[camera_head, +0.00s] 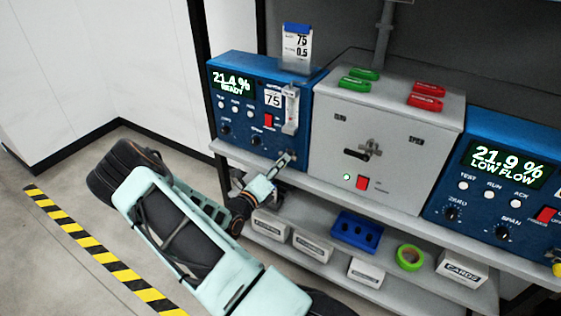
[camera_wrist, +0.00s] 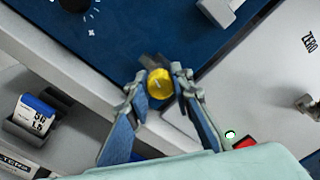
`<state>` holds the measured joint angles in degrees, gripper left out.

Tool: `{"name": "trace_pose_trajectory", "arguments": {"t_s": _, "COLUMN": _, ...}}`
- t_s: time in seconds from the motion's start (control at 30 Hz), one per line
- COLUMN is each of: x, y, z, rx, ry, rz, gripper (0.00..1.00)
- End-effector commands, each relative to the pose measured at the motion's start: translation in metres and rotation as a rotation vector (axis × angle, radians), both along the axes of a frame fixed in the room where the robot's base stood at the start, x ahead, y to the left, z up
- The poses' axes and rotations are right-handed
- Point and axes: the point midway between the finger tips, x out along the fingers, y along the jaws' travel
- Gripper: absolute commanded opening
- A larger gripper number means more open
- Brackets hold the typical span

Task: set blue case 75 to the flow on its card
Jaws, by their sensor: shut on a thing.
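Blue case 75 (camera_head: 240,70) stands at the left of the bench; its display reads 21.4 % READY and a label on its front reads 75. Its card (camera_head: 297,46) stands upright on top and reads 75 and 0.5. A clear flow tube (camera_head: 291,108) is mounted at the right of its front; its reading is too small to tell. My gripper (camera_head: 285,160) reaches the lower right of the case front. In the wrist view my gripper (camera_wrist: 160,90) is shut on a yellow knob (camera_wrist: 159,84). The knob is hidden by the fingers in the head view.
A grey box (camera_head: 385,140) with green and red tags on top stands close right of the case. Another blue case (camera_head: 500,200) reads 21.9 % LOW FLOW. The lower shelf holds white boxes, a blue tray (camera_head: 357,229) and a green tape roll (camera_head: 410,257).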

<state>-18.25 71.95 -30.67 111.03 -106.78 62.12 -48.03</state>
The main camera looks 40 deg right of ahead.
Motion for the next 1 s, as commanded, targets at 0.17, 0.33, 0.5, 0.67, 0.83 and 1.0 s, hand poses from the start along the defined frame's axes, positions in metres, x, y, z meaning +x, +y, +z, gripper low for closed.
{"name": "trace_pose_trajectory", "arguments": {"t_s": 0.17, "x": -0.0002, "y": 0.0008, "z": -0.0006, "rx": -0.012, "ry": 0.034, "rz": 0.001, "gripper": 0.0}}
{"name": "trace_pose_trajectory", "arguments": {"t_s": 0.33, "x": -0.0001, "y": 0.0007, "z": -0.0011, "rx": -0.016, "ry": 0.043, "rz": 0.0, "gripper": 0.0}}
{"name": "trace_pose_trajectory", "arguments": {"t_s": 0.5, "x": -0.0002, "y": 0.0007, "z": -0.0012, "rx": -0.016, "ry": 0.043, "rz": 0.0, "gripper": 0.0}}
{"name": "trace_pose_trajectory", "arguments": {"t_s": 0.67, "x": -0.0002, "y": 0.0007, "z": -0.0013, "rx": -0.016, "ry": 0.043, "rz": 0.0, "gripper": 0.25}}
{"name": "trace_pose_trajectory", "arguments": {"t_s": 0.83, "x": -0.0002, "y": 0.0005, "z": -0.0009, "rx": -0.016, "ry": 0.042, "rz": 0.0, "gripper": 0.39}}
{"name": "trace_pose_trajectory", "arguments": {"t_s": 1.0, "x": -0.0001, "y": 0.0002, "z": -0.0006, "rx": -0.016, "ry": 0.042, "rz": 0.001, "gripper": 0.39}}
